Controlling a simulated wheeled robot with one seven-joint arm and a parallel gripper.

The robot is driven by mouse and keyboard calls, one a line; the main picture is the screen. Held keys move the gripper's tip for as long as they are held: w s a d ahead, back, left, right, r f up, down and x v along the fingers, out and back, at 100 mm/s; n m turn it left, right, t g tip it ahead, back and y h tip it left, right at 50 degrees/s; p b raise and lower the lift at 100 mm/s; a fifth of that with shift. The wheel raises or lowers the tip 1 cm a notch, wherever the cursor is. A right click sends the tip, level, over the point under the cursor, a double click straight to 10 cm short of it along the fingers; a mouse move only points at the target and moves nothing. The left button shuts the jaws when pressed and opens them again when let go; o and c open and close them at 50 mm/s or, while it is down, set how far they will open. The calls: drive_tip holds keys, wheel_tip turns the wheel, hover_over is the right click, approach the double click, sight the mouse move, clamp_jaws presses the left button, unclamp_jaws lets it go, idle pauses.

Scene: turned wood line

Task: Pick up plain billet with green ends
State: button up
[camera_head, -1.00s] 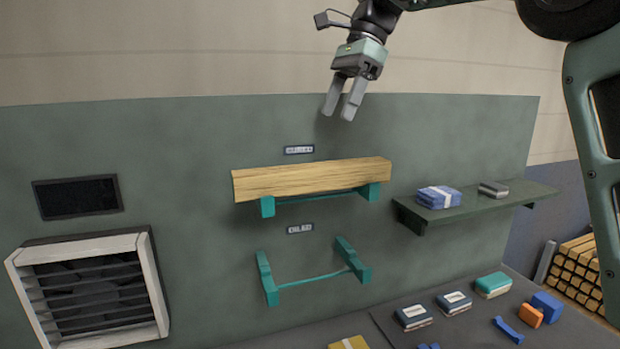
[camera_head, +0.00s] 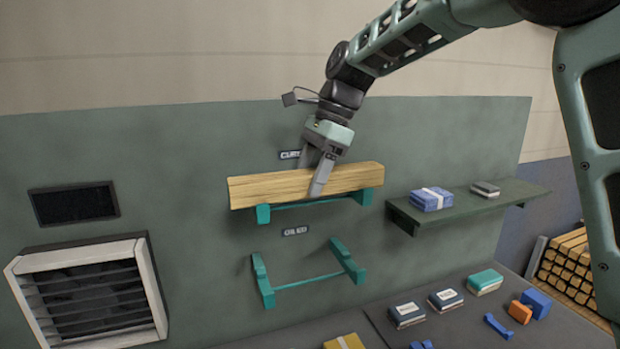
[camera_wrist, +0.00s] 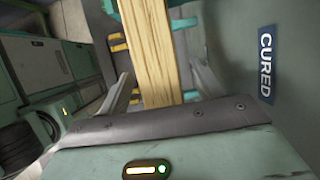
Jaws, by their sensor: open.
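A plain wooden billet (camera_head: 270,188) lies level across the green arms of the upper wall rack (camera_head: 264,213). Its left end face looks like plain wood in the head view; I see no green on it. In the wrist view the billet (camera_wrist: 150,50) runs between my open fingers. My gripper (camera_head: 313,180) points down over the billet, right of its middle, with one finger in front and the other largely hidden behind. The jaws are apart and hold nothing.
An empty lower rack (camera_head: 310,281) hangs below. A shelf (camera_head: 465,208) with blue packs (camera_head: 431,199) juts out at right. The bench (camera_head: 460,325) below carries several small packs and blocks. A CURED label (camera_wrist: 266,68) is on the wall beside my gripper.

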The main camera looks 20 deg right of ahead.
drive_tip(key=c, duration=1.3)
drive_tip(key=shift+c, duration=0.2)
